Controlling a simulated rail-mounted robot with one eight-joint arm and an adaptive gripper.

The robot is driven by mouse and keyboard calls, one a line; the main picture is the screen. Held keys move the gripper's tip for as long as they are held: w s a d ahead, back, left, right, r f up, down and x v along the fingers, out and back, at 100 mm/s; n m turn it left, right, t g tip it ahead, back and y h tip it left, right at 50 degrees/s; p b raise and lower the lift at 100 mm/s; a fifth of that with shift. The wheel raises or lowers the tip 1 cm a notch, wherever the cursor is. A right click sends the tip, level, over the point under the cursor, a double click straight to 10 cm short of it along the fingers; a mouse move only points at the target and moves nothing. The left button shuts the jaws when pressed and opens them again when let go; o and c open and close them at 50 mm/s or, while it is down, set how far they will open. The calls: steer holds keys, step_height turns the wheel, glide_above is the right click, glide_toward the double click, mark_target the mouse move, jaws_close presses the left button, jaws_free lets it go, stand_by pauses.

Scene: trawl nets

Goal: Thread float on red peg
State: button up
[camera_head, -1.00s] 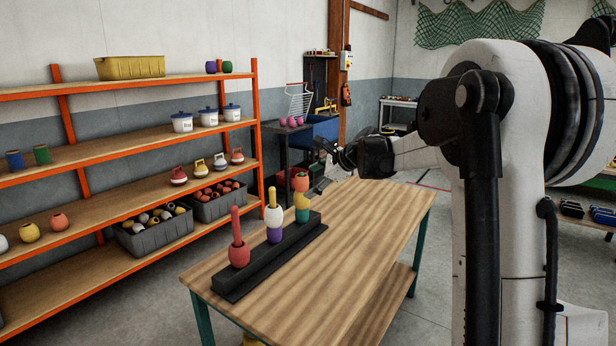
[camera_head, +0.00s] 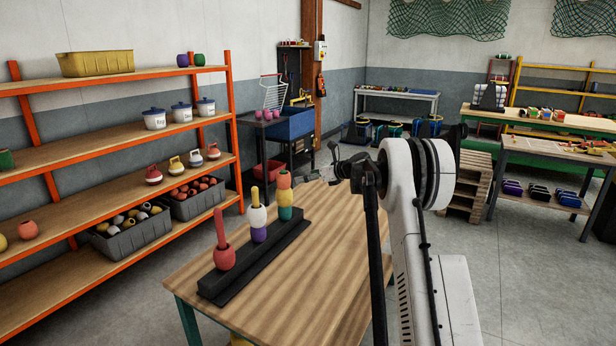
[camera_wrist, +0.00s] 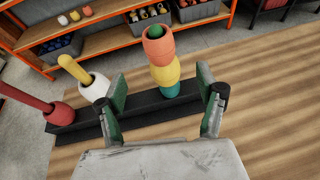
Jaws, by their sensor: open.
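The rack (camera_head: 262,262) holds three pegs in a row on the table. The red peg (camera_head: 219,228) stands nearest with one red float (camera_head: 224,257) at its base; it also shows at the left of the wrist view (camera_wrist: 25,98). The yellow peg (camera_head: 254,196) carries a white float (camera_wrist: 94,88) over a purple one. The farthest, green peg (camera_wrist: 154,31) carries a salmon float (camera_wrist: 158,48) on top, a yellow float (camera_wrist: 165,71) and a teal float (camera_wrist: 169,90). My gripper (camera_wrist: 161,78) is open; in the wrist view its fingers flank the farthest stack, apparently without touching.
The wooden table (camera_head: 300,290) is clear right of the rack. An orange shelf unit (camera_head: 232,125) with grey bins (camera_head: 132,236) stands to the left. A blue tub (camera_head: 290,122) stands behind the table, and a workbench (camera_head: 545,152) is at the right.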

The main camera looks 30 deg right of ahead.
mark_target(289, 180)
steer(key=p+x, duration=0.1)
steer(key=x, duration=1.2)
steer(key=c, duration=1.4)
